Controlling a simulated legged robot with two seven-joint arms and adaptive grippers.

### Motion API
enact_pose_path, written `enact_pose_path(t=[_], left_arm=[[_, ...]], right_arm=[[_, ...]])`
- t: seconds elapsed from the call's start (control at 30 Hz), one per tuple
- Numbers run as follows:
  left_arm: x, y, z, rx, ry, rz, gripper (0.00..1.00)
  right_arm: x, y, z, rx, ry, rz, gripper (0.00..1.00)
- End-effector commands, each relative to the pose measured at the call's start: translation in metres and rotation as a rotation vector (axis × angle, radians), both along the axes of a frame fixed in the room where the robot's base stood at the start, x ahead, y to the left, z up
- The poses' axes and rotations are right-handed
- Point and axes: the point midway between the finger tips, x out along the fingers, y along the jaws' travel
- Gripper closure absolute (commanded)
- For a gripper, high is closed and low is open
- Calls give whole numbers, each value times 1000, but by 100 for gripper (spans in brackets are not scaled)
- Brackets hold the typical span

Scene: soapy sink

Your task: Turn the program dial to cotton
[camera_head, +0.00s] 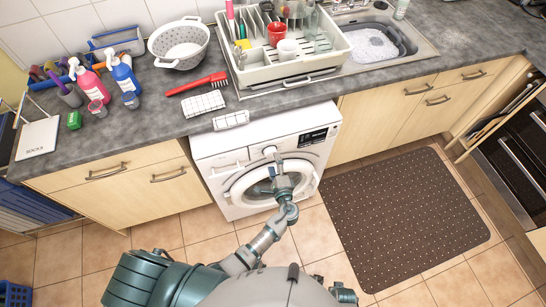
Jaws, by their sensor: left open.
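The white washing machine (212,150) stands under the counter in the middle. Its round program dial (269,150) is on the front panel, between the drawer at the left and the dark display (312,136) at the right. My left gripper (276,163) is open, in front of the machine just below the dial. I cannot tell whether its fingers touch the dial, and the dial's markings are too small to read. The gripper and wrist cover part of the round door (243,190). My right gripper is not in view.
A dark mat (405,215) covers the floor at right.

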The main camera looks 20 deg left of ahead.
Motion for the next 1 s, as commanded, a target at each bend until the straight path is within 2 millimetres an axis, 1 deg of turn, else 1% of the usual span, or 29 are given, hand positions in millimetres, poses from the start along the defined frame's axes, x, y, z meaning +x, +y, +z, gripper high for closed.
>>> enact_pose_path(t=[0.03,0.2,0.3,0.4,0.57,1.0], left_arm=[[-11,-7,0,-3,3,-2,21],[-43,-25,4,-3,3,-1,21],[-56,-34,5,-2,3,-2,21],[-65,-38,6,-1,3,-1,21],[-69,-41,7,0,2,-2,21],[-69,-41,7,0,3,-1,21]], right_arm=[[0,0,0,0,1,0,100],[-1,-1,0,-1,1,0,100],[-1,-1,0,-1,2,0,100],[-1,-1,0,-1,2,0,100],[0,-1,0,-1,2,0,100],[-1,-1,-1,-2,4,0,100]])
